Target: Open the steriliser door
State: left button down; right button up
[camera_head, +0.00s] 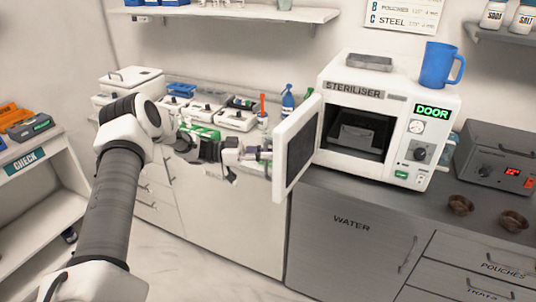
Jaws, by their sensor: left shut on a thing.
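The white steriliser (393,162) stands on the counter at the right, with a lit green "DOOR" sign on its front. Its door (298,148) is swung wide open to the left, and the dark chamber (355,137) shows with a grey tray-like thing inside. My left gripper (262,157) is at the door's outer, left side, shut on what looks like the door's handle, which the fingers mostly hide. My right gripper does not show.
A blue mug (440,66) and a grey tray (369,62) sit on top of the steriliser. A dark device (498,155) and two brown bowls (460,202) are to its right. White boxes and blue bottles (288,102) stand behind my left arm. A "CHECK" cart (30,165) is at far left.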

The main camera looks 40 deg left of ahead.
pick_arm(q)
jog(key=c, duration=1.2)
grip_release()
jog(key=v, duration=1.2)
jog(key=shift+r, duration=0.1)
